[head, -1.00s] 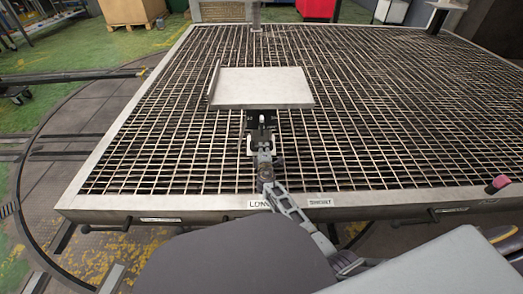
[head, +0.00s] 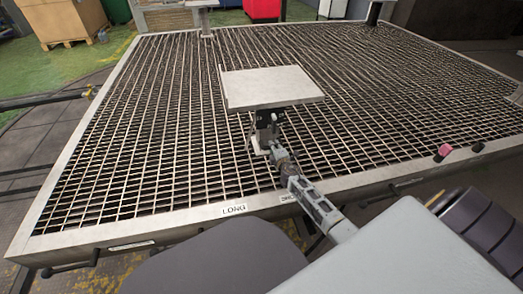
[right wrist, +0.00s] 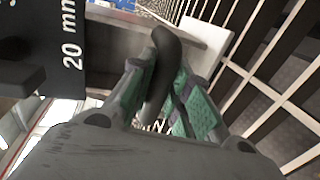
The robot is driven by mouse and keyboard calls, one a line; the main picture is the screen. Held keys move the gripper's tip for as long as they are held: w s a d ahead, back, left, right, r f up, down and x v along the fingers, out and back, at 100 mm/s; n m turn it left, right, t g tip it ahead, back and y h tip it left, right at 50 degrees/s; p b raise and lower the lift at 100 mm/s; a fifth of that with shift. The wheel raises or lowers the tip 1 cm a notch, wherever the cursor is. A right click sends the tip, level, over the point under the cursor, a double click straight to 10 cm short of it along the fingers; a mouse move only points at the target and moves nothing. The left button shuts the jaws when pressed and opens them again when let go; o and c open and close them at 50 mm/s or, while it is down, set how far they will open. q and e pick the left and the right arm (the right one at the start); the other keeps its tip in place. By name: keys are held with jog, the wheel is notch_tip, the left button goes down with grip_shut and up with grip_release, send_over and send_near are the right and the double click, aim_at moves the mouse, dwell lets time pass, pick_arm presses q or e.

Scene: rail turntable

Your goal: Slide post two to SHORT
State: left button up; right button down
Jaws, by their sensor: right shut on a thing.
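A post with a flat pale plate (head: 275,87) on top stands on the large metal grating (head: 150,130). My right gripper (head: 272,147) is at the near side of the post's dark lower part, below the plate. In the right wrist view the green-padded fingers are shut around a dark curved handle (right wrist: 165,60), beside a black block marked "20 mm" (right wrist: 72,35). On the front rim, the LONG label (head: 234,209) lies left of my right arm. The SHORT label (head: 288,197) is partly hidden by that arm. My left gripper is out of view.
Another post (head: 206,22) stands at the back edge and a dark one (head: 374,14) at the back right. The grating around the plate looks clear.

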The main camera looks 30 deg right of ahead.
jog(key=shift+s+d, duration=0.2)
jog(key=shift+d, duration=0.5)
jog(key=shift+s+d, duration=0.2)
jog(key=shift+d, duration=0.45)
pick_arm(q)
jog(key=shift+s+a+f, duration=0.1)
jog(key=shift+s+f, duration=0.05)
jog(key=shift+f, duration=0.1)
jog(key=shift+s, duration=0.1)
pick_arm(e)
jog(key=c, duration=1.3)
grip_release()
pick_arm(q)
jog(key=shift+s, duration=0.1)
pick_arm(e)
jog(key=shift+a, duration=0.1)
jog(key=shift+a, duration=0.1)
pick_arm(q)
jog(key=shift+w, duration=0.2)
pick_arm(e)
jog(key=shift+s, duration=0.15)
